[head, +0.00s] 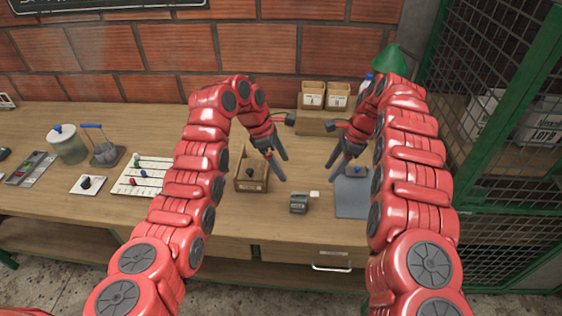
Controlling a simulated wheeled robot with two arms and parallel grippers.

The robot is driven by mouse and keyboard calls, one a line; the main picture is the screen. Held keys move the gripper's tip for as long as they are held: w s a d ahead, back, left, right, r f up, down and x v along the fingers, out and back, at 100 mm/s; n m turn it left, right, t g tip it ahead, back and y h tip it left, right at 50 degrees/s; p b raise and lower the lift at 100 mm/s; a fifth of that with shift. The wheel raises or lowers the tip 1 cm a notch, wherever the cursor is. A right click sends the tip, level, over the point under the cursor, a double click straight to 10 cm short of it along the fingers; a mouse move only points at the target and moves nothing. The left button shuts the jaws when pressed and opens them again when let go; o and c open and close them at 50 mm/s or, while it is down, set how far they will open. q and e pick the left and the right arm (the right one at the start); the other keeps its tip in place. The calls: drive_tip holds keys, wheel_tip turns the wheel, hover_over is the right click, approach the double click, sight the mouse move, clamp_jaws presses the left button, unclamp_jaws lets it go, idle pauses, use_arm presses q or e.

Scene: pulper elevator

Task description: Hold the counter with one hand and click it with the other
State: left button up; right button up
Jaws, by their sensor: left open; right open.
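The counter (298,204) looks like a small dark grey box with a light front panel. It stands on the wooden table (95,205) near the front edge, with a small white piece (314,194) at its upper right. My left gripper (281,168) is open and empty, pointing down behind and slightly left of the counter. My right gripper (338,166) is open and empty, behind and to the right of it. Neither gripper touches the counter. Fine details such as its digits or button are too small to read.
An open wooden box (251,184) stands left of the counter. A grey mat (353,200) with a small blue-topped item lies to the right. Wooden bins (313,96) stand behind. A pegged board (146,176) and a glass jar (66,145) are further left. A green mesh cage (497,150) bounds the right.

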sight(299, 194)
use_arm(q)
drive_tip(key=x, duration=1.7)
drive_tip(key=shift+f, duration=0.1)
drive_tip(key=c, duration=1.4)
use_arm(e)
clamp_jaws()
idle(0.4)
